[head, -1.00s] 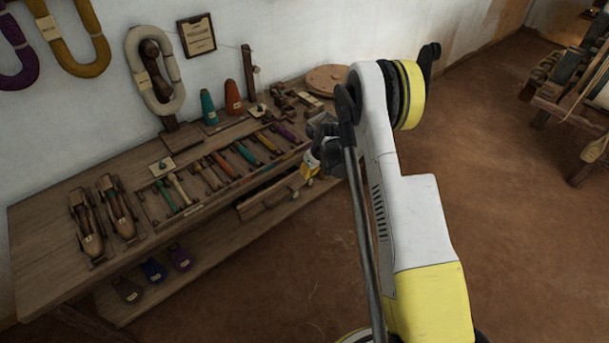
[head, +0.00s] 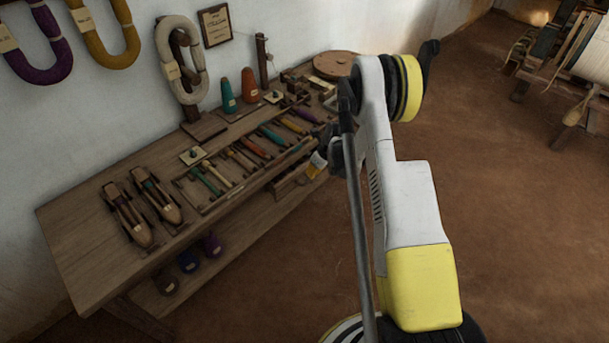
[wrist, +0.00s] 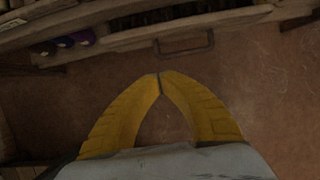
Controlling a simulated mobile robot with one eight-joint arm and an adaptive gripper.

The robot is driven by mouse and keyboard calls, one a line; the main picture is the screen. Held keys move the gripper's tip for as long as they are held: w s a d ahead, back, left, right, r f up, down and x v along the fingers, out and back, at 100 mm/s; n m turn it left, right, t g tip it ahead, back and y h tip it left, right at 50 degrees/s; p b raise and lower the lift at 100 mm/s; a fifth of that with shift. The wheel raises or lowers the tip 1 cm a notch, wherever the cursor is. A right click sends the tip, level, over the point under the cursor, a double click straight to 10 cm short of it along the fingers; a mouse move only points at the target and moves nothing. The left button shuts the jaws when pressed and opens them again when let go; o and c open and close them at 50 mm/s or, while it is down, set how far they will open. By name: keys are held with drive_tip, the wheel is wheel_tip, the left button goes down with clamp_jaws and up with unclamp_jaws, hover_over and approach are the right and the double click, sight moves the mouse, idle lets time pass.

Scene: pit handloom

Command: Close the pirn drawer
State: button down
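The pirn drawer (head: 288,184) sticks out from under the front edge of the bench, partly hidden behind my gripper and arm. In the wrist view the drawer front (wrist: 235,21) runs across the top, with dark contents visible behind its rim. Its bar handle (wrist: 184,51) stands out toward me. My gripper (wrist: 158,75) has its yellow fingers meeting at the tips, with nothing between them. The tips are just below the handle in the picture, seemingly apart from it. In the head view my gripper (head: 317,166) is at the drawer's right part.
The wooden bench (head: 88,235) carries shuttles (head: 128,215), a rack of coloured pirns (head: 243,160) and cones (head: 228,97). Coloured shuttle-like pieces (head: 188,262) lie on the lower shelf. A loom (head: 565,70) stands far right. The brown floor (head: 510,230) between is clear.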

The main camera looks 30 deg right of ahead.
sight(297, 180)
drive_tip(key=b+x, duration=0.3)
drive_tip(key=x, duration=0.5)
drive_tip(key=shift+s+d, duration=0.1)
drive_tip(key=shift+w+a+r+b, duration=0.1)
drive_tip(key=shift+w+a+b, duration=0.15)
drive_tip(key=shift+w, duration=0.35)
drive_tip(key=shift+w+a+b, duration=0.25)
drive_tip(key=shift+w, duration=0.35)
drive_tip(key=shift+w+a+r, duration=0.15)
drive_tip(key=shift+w+a, duration=0.1)
drive_tip(key=shift+w, duration=0.45)
